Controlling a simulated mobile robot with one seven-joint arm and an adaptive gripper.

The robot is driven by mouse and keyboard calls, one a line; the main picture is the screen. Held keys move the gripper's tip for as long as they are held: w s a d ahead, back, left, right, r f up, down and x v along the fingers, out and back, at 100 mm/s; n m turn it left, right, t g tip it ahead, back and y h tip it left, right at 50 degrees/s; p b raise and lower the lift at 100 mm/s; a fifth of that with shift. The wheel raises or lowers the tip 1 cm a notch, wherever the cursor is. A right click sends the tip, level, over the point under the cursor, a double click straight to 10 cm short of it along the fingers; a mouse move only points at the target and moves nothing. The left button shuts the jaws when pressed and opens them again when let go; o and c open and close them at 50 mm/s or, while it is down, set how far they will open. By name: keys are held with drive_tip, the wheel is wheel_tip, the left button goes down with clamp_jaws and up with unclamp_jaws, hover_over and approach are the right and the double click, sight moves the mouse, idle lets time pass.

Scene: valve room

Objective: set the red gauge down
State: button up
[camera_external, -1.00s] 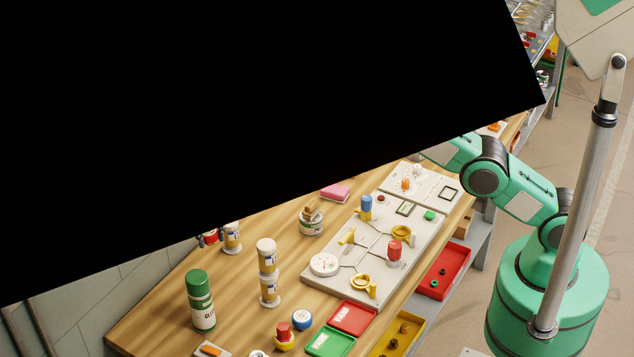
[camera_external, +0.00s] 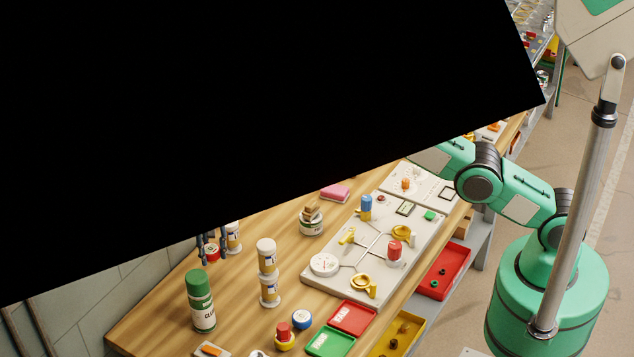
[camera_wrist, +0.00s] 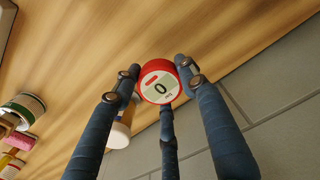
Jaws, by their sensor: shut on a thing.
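The red gauge (camera_external: 211,254) is a small round thing with a red rim, at the far left of the bench in the external view. In the wrist view the red gauge (camera_wrist: 160,83) shows its white face with a display reading 0. My gripper (camera_wrist: 160,80) is shut on it, with dark blue fingers around its rim. In the external view only the fingertips of my gripper (camera_external: 212,246) show below a large black shape. The gauge is low near the wooden bench top (camera_external: 250,220); I cannot tell whether it touches.
A white and yellow jar (camera_external: 234,238) stands close to the gauge's right. A green-capped bottle (camera_external: 201,300) stands in front of it.

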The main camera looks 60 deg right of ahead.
sight(214, 274)
drive_tip(key=shift+f, duration=0.9)
drive_tip(key=shift+f, duration=1.9)
drive_tip(key=shift+f, duration=0.2)
drive_tip(key=o, duration=1.3)
drive_tip(key=shift+r, duration=0.15)
wheel_tip(214, 274, up, 12)
